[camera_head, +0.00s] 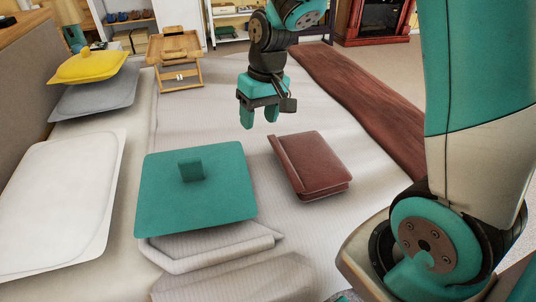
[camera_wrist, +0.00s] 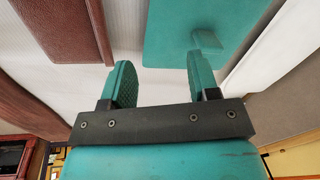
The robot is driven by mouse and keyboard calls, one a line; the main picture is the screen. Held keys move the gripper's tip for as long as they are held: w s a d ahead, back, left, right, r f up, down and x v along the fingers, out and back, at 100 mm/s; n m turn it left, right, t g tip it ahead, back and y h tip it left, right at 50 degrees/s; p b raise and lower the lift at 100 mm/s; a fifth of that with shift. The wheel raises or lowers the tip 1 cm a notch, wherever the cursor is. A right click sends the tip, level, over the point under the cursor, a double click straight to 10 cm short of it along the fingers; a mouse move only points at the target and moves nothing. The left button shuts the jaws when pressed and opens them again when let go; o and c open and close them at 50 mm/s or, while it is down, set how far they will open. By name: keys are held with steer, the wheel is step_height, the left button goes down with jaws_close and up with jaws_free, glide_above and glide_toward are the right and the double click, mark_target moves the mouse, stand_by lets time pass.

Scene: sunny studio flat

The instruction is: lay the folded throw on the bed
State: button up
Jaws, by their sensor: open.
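The folded throw (camera_head: 312,165) is a reddish-brown, flat folded block with a raised ridge along its left edge. It lies on the pale bed cover (camera_head: 215,120), right of the teal cushion, and nothing touches it from above. In the wrist view the throw (camera_wrist: 62,28) is at the upper left, partly cut off by the frame. My gripper (camera_head: 259,115) is open and empty, above the bed, beyond and a little left of the throw.
A teal cushion (camera_head: 225,205) with a raised tab lies beside the throw. White (camera_head: 60,205), grey (camera_head: 95,95) and yellow (camera_head: 90,65) cushions lie at the left. A brown runner (camera_head: 355,100) crosses the bed's right side. A wooden stand (camera_head: 175,60) is behind. Bed cover around the throw is clear.

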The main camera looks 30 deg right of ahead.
steer(key=s+a+r+n+y, duration=0.1)
steer(key=s+a+r+n, duration=0.2)
steer(key=s, duration=0.7)
steer(key=s+a+r+n+y, duration=0.1)
steer(key=s+a+r+n, duration=0.2)
steer(key=s+a+r, duration=0.2)
steer(key=s+a, duration=0.3)
steer(key=s, duration=0.3)
steer(key=shift+a+r+g+y, duration=0.3)
steer(key=shift+r, duration=0.05)
steer(key=shift+r, duration=0.15)
